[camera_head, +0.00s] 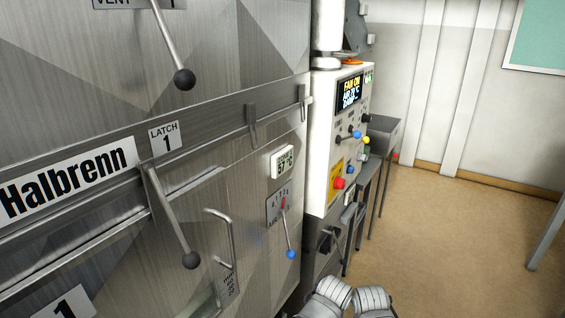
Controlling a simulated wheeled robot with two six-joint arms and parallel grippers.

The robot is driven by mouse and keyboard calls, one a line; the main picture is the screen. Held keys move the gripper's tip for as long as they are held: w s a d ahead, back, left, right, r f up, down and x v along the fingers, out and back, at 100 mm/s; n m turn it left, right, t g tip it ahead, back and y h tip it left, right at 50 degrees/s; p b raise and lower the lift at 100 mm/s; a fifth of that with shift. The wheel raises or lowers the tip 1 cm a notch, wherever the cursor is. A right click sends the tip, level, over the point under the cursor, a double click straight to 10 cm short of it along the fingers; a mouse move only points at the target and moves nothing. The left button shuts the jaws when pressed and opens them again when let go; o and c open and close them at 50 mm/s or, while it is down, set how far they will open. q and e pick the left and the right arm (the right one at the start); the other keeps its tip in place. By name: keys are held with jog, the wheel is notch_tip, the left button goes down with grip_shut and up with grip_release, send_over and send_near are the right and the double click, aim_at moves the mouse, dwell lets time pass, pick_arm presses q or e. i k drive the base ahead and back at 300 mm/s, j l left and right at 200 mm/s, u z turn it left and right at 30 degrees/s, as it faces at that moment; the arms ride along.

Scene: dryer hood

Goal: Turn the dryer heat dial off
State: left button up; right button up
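The dryer's white control panel (322,150) stands right of the steel cabinet, seen at a steep angle. Its lit display (350,91) reads "FAN ON" and an air temperature that looks like 70 °C; the last line is too small to read. Below it are small controls: a black knob (338,140), a blue knob (357,134), a yellow knob (366,141) and a lower blue knob (350,170). Their labels are unreadable, so I cannot tell which is the heat dial or its setting.
The steel cabinet (90,120) fills the left, with black-knobbed levers (190,260) and a blue-tipped lever (291,254) sticking out. A red button (339,183) sits on a yellow plate. A grey side table (385,125) stands behind the panel.

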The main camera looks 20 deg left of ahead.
aim_at(366, 118)
jog(key=i+l+z, duration=0.1)
jog(key=i+l, duration=0.2)
jog(key=i, duration=0.25)
jog(key=i+l+z, duration=0.1)
jog(key=i, duration=0.45)
jog(key=i+l, duration=0.3)
jog(key=i, duration=0.25)
jog(key=i+l+z, duration=0.15)
jog(key=i, duration=0.45)
